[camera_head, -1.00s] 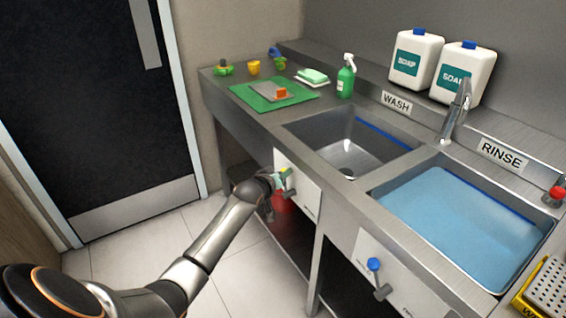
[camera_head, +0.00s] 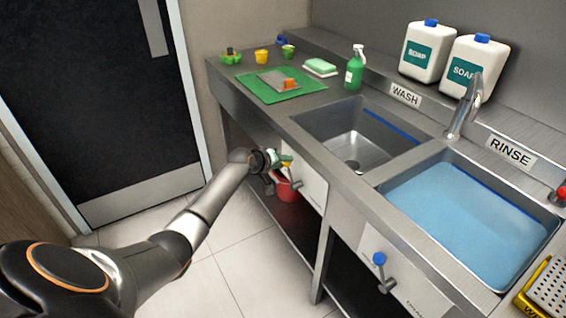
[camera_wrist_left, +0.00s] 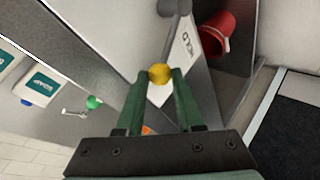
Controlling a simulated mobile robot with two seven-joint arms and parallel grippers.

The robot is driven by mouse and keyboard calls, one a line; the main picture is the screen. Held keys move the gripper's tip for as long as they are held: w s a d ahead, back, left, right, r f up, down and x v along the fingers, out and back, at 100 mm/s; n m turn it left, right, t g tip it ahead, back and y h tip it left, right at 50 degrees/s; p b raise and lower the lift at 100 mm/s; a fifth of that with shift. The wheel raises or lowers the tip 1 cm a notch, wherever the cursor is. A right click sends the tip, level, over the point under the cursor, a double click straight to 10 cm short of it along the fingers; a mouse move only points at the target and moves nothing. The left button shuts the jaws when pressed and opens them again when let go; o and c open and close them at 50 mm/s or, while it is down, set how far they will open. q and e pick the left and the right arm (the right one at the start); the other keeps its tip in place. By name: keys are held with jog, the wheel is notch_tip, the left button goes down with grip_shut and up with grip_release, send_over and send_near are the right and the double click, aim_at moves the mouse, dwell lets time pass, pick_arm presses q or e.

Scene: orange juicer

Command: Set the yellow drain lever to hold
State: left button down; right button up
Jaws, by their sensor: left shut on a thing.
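The yellow drain lever knob (camera_wrist_left: 160,73) sits between the green fingertips of my left gripper (camera_wrist_left: 158,76) in the left wrist view. The gripper is shut on it. A grey round fitting (camera_wrist_left: 173,6) shows above the knob, and a white plate with partly readable lettering ending in "LD" (camera_wrist_left: 187,43) lies beside it. In the head view my left gripper (camera_head: 279,161) is at the white panel (camera_head: 311,187) under the wash sink (camera_head: 357,140), with a little yellow (camera_head: 286,158) at its tip. The lever's exact angle is hard to tell. My right gripper is out of view.
A red bucket (camera_head: 286,189) stands on the lower shelf below the panel. The rinse sink (camera_head: 470,225) holds blue water, and a blue-knobbed lever (camera_head: 380,260) is on its front panel. The floor left of the counter is clear.

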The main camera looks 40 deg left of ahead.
pick_arm(q)
jog(key=c, duration=0.8)
grip_release()
jog(key=p+v, duration=0.2)
jog(key=v, duration=1)
jog(key=shift+s+r+p, duration=0.1)
jog(key=shift+s+p, duration=0.15)
jog(key=shift+p, duration=0.1)
